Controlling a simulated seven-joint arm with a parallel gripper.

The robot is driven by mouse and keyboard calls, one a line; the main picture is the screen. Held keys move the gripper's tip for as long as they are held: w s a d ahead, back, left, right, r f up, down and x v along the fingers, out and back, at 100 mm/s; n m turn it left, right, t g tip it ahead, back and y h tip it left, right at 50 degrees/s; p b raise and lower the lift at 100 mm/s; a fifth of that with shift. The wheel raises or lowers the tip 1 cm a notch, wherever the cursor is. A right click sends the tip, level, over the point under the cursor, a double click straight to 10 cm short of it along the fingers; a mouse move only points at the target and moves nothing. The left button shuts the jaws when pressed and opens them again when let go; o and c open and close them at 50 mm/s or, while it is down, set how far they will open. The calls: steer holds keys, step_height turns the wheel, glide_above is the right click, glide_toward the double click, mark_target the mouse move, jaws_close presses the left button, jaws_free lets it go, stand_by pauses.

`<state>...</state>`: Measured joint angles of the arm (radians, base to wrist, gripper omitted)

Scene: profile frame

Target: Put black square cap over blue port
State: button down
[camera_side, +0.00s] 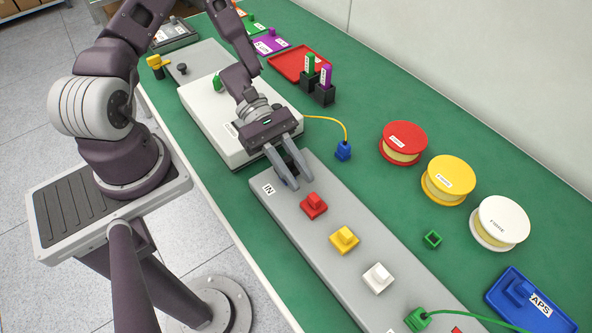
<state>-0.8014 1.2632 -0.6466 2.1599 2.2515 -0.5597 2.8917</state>
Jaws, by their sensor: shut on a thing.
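My gripper (298,184) points down over the near-left end of the long grey panel (268,203), close to the "IN" label. It is shut on a small dark thing, seemingly the black square cap (290,167), mostly hidden between the fingers. I see no blue port on the panel; the fingers cover the spot in line with the other ports. Red (314,206), yellow (344,239) and white (378,278) square pieces stand in a row along the panel. I cannot tell whether the cap touches the panel.
A blue plug (343,150) on a yellow cable stands on the green mat beside the panel. A white box (205,105) is behind my gripper.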

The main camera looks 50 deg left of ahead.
steer(key=shift+f, duration=1)
stand_by(2.4)
steer(key=c, duration=1.2)
jaws_free()
steer(key=v, duration=0.7)
steer(key=shift+a, duration=0.1)
